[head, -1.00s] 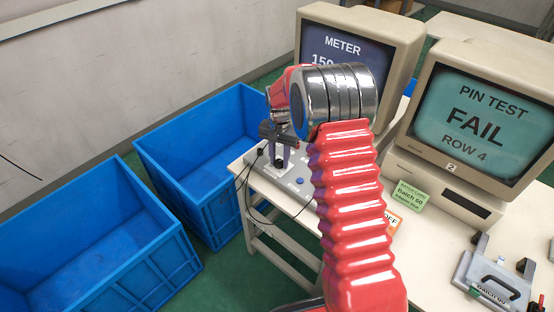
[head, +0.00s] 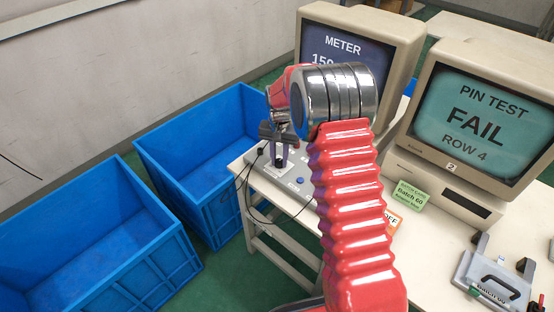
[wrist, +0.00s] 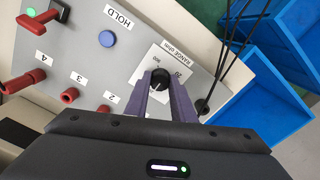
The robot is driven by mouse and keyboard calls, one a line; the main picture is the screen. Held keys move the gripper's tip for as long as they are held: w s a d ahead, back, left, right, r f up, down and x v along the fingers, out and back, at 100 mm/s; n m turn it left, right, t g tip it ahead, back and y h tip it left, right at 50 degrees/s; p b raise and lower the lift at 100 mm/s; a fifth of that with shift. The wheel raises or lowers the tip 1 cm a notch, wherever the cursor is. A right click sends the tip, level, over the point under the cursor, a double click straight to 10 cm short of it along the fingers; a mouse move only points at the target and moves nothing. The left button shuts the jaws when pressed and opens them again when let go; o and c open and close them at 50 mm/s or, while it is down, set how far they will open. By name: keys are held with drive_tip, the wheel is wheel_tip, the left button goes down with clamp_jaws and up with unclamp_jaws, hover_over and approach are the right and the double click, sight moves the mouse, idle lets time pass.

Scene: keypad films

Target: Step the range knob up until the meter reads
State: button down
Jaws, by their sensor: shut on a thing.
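The range knob (wrist: 160,80) is a round black knob on a grey panel (wrist: 124,68), under the label "RANGE ohm" in the wrist view. My gripper (wrist: 162,88) has its two purple fingers on either side of the knob and is shut on it. In the head view my gripper (head: 279,158) stands over the panel at the table's left end. The meter (head: 335,50) reads "METER" with "150" below; the rest of its line is hidden behind my arm. The knob's pointer setting is too small to tell.
The panel also has a blue HOLD button (wrist: 107,39), red numbered sockets (wrist: 69,95) and black cables (wrist: 236,50). Blue crates (head: 205,150) stand left of the table. A second monitor (head: 480,115) reads "PIN TEST FAIL ROW 4". A clamp-like fixture (head: 492,283) lies at right.

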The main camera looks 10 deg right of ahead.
sight(279, 160)
drive_tip(key=c, duration=1.5)
unclamp_jaws()
wheel_tip(279, 160, up, 14)
drive_tip(key=shift+f, duration=0.15)
